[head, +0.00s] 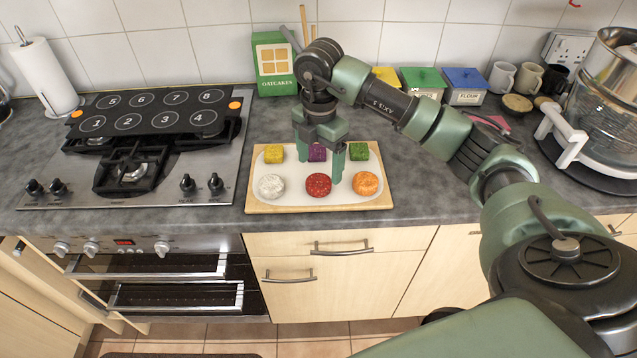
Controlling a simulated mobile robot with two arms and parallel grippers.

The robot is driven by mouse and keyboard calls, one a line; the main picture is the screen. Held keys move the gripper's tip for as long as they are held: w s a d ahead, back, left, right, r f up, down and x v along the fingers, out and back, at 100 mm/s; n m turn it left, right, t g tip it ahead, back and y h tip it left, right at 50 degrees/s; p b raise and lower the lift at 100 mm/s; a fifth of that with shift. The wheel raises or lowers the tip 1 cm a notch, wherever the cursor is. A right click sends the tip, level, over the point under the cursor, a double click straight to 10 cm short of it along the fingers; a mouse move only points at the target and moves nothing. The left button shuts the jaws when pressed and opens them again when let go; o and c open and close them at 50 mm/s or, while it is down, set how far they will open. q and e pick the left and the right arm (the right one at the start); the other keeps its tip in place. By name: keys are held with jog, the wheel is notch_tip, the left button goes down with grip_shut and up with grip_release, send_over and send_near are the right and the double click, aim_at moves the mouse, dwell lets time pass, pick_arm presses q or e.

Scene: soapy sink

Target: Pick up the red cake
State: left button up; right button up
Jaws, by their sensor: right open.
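A round red cake (318,185) lies in the front row of a white-topped wooden board (258,205) on the worktop, between a white cake (271,186) and an orange cake (365,183). My right gripper (325,168) is open and points down over the board, just behind the red cake. Its fingers stand apart and nothing shows held between them. Behind it in the back row are a yellow cake (274,153), a purple cake (317,152) partly hidden by the gripper, and a green cake (359,151). My left gripper is not in view.
A gas hob (150,190) with a numbered black panel (150,112) is at left. A green oatcakes box (274,65) stands behind the board. Lidded tins, including a blue one (465,85), mugs (502,78) and a glass appliance (600,110) are at right.

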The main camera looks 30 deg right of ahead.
aim_at(318, 180)
jog(key=f, duration=0.1)
jog(key=f+p, duration=0.1)
jog(key=f, duration=0.1)
jog(key=f+p, duration=0.1)
jog(key=shift+w+d+f, duration=0.1)
jog(key=shift+w+f, duration=0.15)
jog(key=shift+f, duration=0.7)
jog(key=c, duration=1.5)
jog(key=shift+w, duration=0.1)
jog(key=shift+r, duration=0.15)
